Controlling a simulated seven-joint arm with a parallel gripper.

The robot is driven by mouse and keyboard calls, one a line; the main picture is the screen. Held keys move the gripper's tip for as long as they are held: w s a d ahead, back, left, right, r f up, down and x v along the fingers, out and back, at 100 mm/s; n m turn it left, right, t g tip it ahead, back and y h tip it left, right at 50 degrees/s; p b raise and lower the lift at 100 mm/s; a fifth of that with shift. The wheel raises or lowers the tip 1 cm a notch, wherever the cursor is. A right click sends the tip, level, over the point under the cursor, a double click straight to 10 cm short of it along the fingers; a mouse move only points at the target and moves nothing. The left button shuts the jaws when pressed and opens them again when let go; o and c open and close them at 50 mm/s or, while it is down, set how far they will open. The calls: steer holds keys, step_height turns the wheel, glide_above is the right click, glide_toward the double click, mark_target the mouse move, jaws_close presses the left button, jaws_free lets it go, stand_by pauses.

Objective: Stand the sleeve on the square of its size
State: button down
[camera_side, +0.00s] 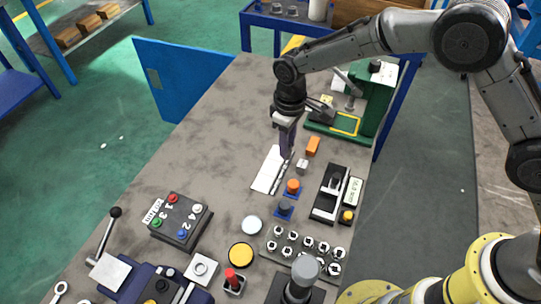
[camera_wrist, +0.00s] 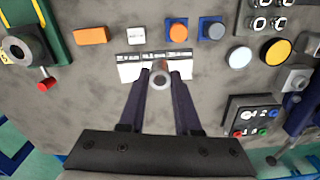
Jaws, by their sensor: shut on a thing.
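My gripper (camera_wrist: 161,76) is shut on a grey ring-ended sleeve (camera_wrist: 160,80), whose round hole faces the wrist camera. In the side view my gripper (camera_side: 287,152) points down beside a white plate (camera_side: 266,172), and its fingers hide the sleeve. In the wrist view the white plate (camera_wrist: 128,68) lies behind the sleeve and fingers, partly covered. I cannot tell whether the sleeve touches it. Two blue squares carry an orange round piece (camera_side: 293,186) and a grey-blue round piece (camera_side: 285,207). No size marks can be read.
An orange block (camera_side: 313,146) and a small white block (camera_side: 302,166) lie right of my gripper. A black-and-white fixture (camera_side: 329,194) and a green press (camera_side: 350,115) stand further right. A button box (camera_side: 180,221) is front left. The table's left back is clear.

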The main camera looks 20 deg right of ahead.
steer(key=w+f, duration=0.1)
steer(key=f, duration=0.1)
steer(key=w+a+f, duration=0.1)
steer(key=w+f, duration=0.1)
steer(key=w+a+f, duration=0.1)
steer(key=shift+w+a+f, duration=0.15)
steer(key=shift+a+f, duration=0.1)
steer(key=shift+f, duration=0.15)
steer(key=shift+w+f, duration=0.1)
steer(key=shift+f, duration=1.5)
steer(key=shift+f, duration=0.1)
steer(key=shift+f, duration=0.1)
steer(key=c, duration=0.6)
jaws_free()
step_height(320, 180, up, 12)
steer(key=shift+r, duration=0.2)
